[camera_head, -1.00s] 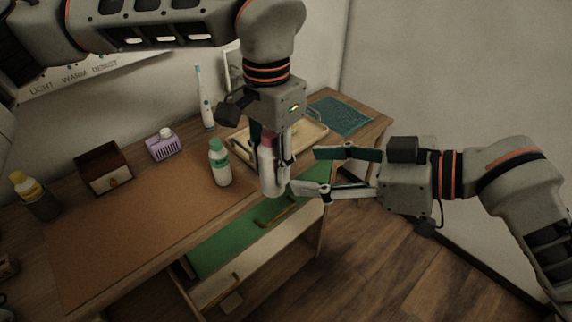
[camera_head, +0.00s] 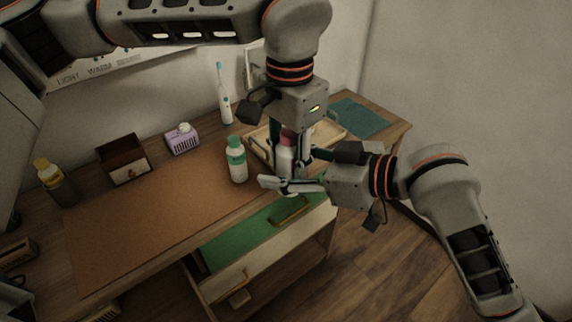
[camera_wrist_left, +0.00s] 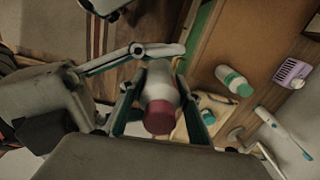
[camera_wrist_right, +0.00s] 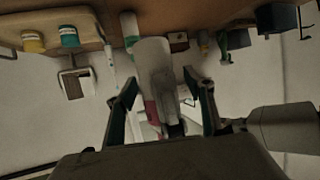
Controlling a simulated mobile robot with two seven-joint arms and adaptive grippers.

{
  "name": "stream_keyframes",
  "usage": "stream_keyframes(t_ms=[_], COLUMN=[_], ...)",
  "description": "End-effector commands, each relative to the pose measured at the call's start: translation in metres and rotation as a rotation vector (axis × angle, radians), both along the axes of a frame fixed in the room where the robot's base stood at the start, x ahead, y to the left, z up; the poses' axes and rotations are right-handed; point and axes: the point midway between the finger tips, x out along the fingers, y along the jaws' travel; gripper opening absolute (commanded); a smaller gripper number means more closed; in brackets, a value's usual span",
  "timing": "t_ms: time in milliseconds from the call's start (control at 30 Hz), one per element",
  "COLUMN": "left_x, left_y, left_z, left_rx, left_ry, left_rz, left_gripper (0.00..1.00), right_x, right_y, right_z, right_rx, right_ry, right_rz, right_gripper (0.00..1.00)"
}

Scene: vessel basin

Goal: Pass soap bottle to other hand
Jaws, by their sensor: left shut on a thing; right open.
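The soap bottle (camera_head: 286,158), white with a pink-red cap, hangs upright in front of the table. My left gripper (camera_head: 291,150) points down from above and is shut on it. In the left wrist view the bottle (camera_wrist_left: 160,82) sits between the left fingers, cap toward the camera. My right gripper (camera_head: 288,172) comes in from the right, open, its fingers on either side of the bottle. In the right wrist view the bottle (camera_wrist_right: 153,62) stands between the spread right fingers (camera_wrist_right: 158,92). Whether they touch it cannot be told.
A white bottle with a green cap (camera_head: 237,160) stands close by on the table (camera_head: 160,203). Behind are a tray (camera_head: 262,138), an electric toothbrush (camera_head: 224,95), a purple container (camera_head: 183,140), a brown box (camera_head: 122,160) and a yellow-capped bottle (camera_head: 52,180).

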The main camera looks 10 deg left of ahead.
Motion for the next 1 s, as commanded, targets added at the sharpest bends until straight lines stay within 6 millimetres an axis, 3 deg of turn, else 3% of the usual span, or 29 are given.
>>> stream_keyframes(t_ms=[67, 267, 300, 333, 400, 767, 1000], left_x=[0.000, 0.000, 0.000, 0.000, 0.000, 0.001, 0.001], left_y=[0.000, 0.000, 0.000, 0.000, 0.000, 0.000, 0.000], left_z=[0.000, 0.000, 0.000, 0.000, 0.000, 0.003, 0.035], left_rx=[-0.001, -0.001, -0.001, -0.001, -0.001, 0.000, -0.001], left_ry=[-0.001, -0.001, -0.001, -0.001, -0.001, -0.002, -0.006], left_rz=[0.000, 0.000, 0.000, 0.000, 0.000, 0.000, 0.001], left_gripper=[0.06, 0.06, 0.06, 0.35, 0.52, 0.52, 0.52], right_x=[0.000, 0.000, 0.000, 0.000, -0.001, 0.000, 0.000], right_y=[0.000, 0.000, 0.000, 0.000, 0.000, 0.000, 0.000], right_z=[0.000, 0.000, 0.000, 0.001, 0.001, 0.001, 0.001], right_rx=[0.000, 0.000, 0.000, 0.002, 0.002, 0.002, 0.002], right_ry=[0.000, 0.000, 0.000, 0.000, 0.000, 0.000, 0.000], right_rz=[0.000, 0.001, 0.001, 0.001, 0.001, 0.001, 0.001], right_gripper=[0.53, 0.05, 0.05, 0.05, 0.05, 0.05, 0.05])
